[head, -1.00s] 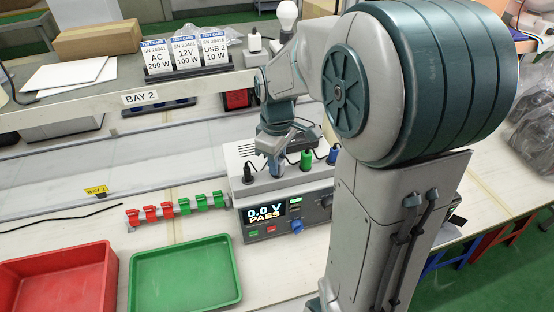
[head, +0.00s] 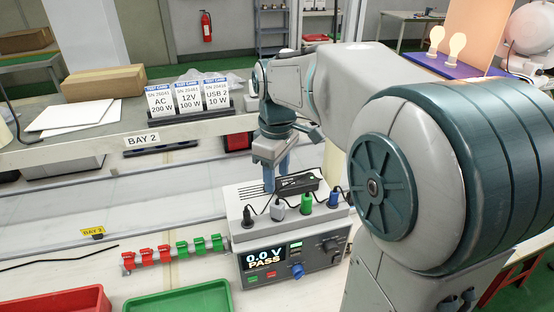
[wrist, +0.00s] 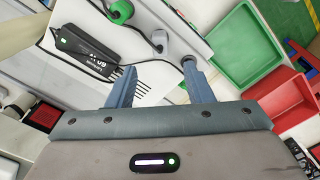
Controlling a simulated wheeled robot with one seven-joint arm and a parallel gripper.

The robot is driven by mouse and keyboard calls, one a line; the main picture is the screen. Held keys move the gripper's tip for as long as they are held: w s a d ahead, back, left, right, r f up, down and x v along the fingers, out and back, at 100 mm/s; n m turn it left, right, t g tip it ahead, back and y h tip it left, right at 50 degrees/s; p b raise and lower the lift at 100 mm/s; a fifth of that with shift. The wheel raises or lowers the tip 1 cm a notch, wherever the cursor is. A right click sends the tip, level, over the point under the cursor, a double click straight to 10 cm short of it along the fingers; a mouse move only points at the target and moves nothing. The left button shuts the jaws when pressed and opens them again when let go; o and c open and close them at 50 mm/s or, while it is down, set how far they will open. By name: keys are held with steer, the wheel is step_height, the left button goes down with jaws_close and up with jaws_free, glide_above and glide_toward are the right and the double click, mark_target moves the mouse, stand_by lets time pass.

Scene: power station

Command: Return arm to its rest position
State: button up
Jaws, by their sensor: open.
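My gripper (head: 283,168) is open above the back of the tester box (head: 300,270), its fingers pointing down. In the wrist view the two blue-grey fingers (wrist: 160,74) stand apart with nothing between them. The box display (head: 264,257) reads 0.0 V PASS. A black plug (head: 247,217), a grey plug (head: 278,208), a green plug (head: 306,199) and a blue plug (head: 333,199) stand in the box top. A black power adapter (head: 298,184) lies behind them, below the gripper, and also shows in the wrist view (wrist: 85,55).
Test cards (head: 188,97) stand on the BAY 2 shelf (head: 110,146) behind the bench. Red and green clips (head: 170,254) line the bench left of the box. A red tray (head: 50,302) and a green tray (head: 185,301) sit in front.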

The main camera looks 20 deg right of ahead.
steer(key=s+f+m+t, duration=0.3)
steer(key=s+f+m, duration=0.2)
steer(key=s+m, duration=0.4)
steer(key=s, duration=0.5)
steer(key=shift+s+f, duration=0.2)
steer(key=shift+s, duration=0.05)
steer(key=shift+c, duration=1.2)
